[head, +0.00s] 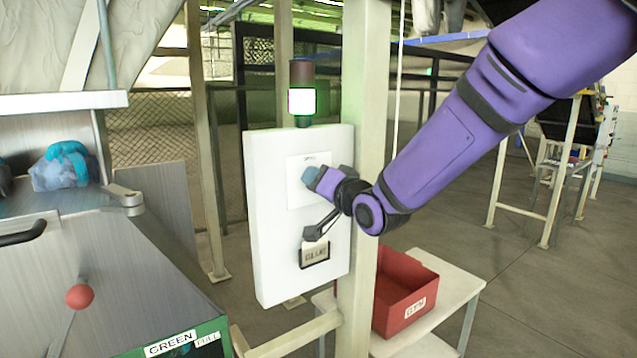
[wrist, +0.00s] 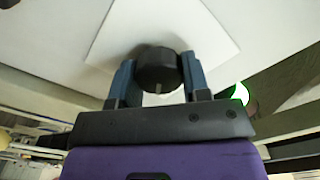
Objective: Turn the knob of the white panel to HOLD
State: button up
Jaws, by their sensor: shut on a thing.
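The white panel (head: 272,190) stands upright on a post in the head view, with a paler square plate (head: 296,196) on its face. In the wrist view the black knob (wrist: 157,70) sticks out from the plate (wrist: 205,22), with a light mark on its rim. My gripper (wrist: 157,78) is shut on the knob, one blue finger on each side. In the head view my gripper (head: 311,176) is at the plate and hides the knob. The lettering on the plate is too small to read, so the knob's setting cannot be told.
A lamp (head: 304,100) glowing white-green stands on top of the panel. A small display (head: 314,253) sits low on the panel. A red bin (head: 402,291) rests on a white table at right. A metal machine with a red-balled lever (head: 79,296) stands at left.

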jog(key=m, duration=0.3)
jog(key=shift+d+f+m, duration=0.1)
jog(key=shift+m, duration=2)
jog(key=o, duration=0.9)
jog(key=shift+o, duration=0.2)
jog(key=v, duration=1)
jog(key=shift+s+d, duration=0.25)
jog(key=shift+s, duration=0.1)
jog(key=shift+d, duration=0.1)
